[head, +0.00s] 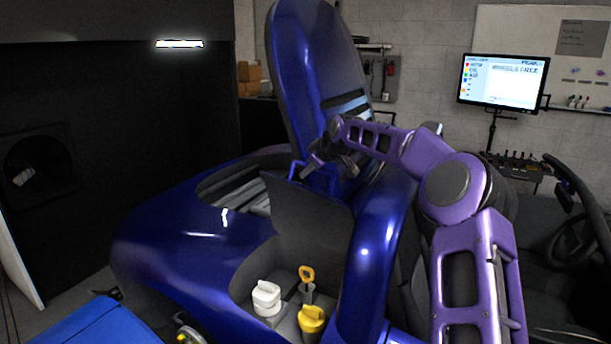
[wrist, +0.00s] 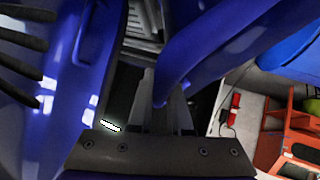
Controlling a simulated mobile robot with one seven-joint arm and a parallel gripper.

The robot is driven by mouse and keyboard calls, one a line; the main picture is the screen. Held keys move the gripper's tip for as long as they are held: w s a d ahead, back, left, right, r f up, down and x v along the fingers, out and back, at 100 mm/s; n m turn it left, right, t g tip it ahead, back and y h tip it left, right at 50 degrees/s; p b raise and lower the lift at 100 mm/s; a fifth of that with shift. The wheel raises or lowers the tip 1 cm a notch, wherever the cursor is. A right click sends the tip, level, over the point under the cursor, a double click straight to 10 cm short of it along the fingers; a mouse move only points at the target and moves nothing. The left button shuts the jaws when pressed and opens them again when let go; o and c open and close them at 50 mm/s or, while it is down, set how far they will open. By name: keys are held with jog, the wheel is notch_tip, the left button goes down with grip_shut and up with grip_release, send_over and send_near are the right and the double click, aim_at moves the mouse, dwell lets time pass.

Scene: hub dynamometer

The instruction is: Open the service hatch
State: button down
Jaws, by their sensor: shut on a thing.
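The service hatch (head: 310,222) stands raised, its dark inner face toward the head camera. Below it the compartment (head: 283,328) is exposed, with a white cap (head: 266,298), a yellow cap (head: 311,320) and a yellow ring-handled dipstick (head: 307,274). My gripper (head: 312,170) is at the hatch's upper edge, shut on a blue part of it. In the wrist view my gripper (wrist: 165,108) has its fingers around a blue bar (wrist: 178,76). The exact contact is partly hidden.
A tall blue cover (head: 300,75) stands raised behind my gripper. The blue bodywork (head: 175,240) surrounds the compartment. A monitor (head: 502,82) reads "WHEELS FREE". A steering wheel (head: 575,240) is at right. The wrist view shows a red-orange rack (wrist: 300,125).

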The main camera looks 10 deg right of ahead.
jog(key=shift+w+a+r, duration=0.15)
jog(key=shift+w+r, duration=0.1)
jog(key=shift+r, duration=0.05)
jog(key=c, duration=0.8)
grip_release()
jog(key=shift+a+f, duration=0.1)
jog(key=shift+a, duration=0.05)
jog(key=shift+c, duration=0.2)
jog(key=shift+d, duration=0.3)
jog(key=b+v, duration=0.1)
jog(key=v, duration=1.6)
